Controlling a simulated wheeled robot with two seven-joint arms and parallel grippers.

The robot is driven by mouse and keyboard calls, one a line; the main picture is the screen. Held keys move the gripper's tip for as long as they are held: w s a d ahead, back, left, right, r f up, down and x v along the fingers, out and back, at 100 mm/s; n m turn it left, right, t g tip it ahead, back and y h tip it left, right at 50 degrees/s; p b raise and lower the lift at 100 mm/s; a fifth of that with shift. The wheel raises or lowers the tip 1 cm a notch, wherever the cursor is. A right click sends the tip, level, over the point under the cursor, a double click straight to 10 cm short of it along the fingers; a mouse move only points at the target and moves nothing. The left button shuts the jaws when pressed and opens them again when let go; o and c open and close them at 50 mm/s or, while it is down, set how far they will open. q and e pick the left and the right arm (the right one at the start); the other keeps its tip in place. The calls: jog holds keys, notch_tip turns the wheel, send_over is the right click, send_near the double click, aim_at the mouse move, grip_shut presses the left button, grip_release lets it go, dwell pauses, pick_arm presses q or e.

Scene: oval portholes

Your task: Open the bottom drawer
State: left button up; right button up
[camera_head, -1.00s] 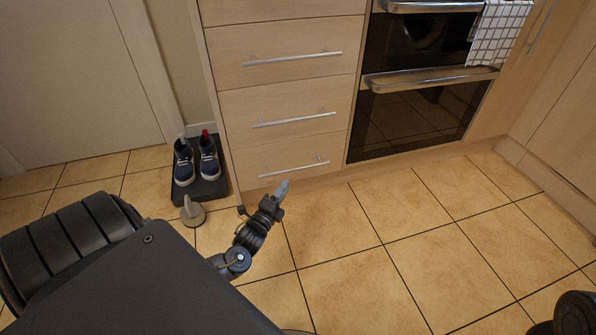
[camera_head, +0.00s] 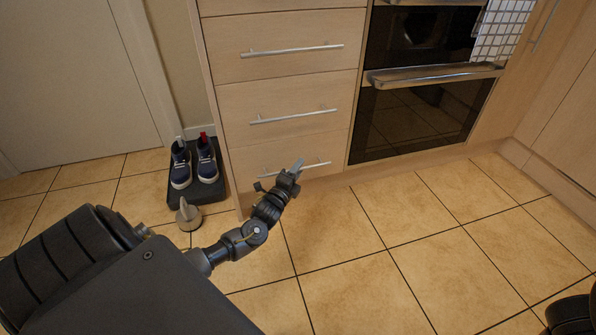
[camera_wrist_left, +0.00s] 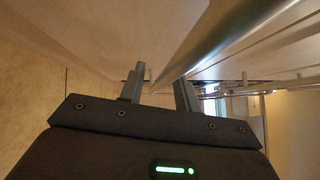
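The bottom drawer (camera_head: 250,160) is the lowest light wood front of the drawer stack in the head view, and it looks closed. Its thin metal bar handle (camera_head: 318,165) is partly hidden behind my left gripper (camera_head: 296,167). In the left wrist view the left gripper (camera_wrist_left: 160,84) has its two fingers apart. A metal bar (camera_wrist_left: 208,38) runs down from the top toward the gap between them. The fingers look very close to the bar; I cannot tell whether they touch it. My right gripper is not in view.
Two more drawers with bar handles (camera_head: 295,117) are above. An oven (camera_head: 420,110) stands to the right. Shoes on a dark mat (camera_head: 187,195) and a grey doorstop (camera_head: 188,214) are on the floor at left. The tiled floor (camera_head: 400,230) in front is clear.

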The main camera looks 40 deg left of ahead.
pick_arm(q)
grip_shut()
jog(key=shift+d, duration=0.1)
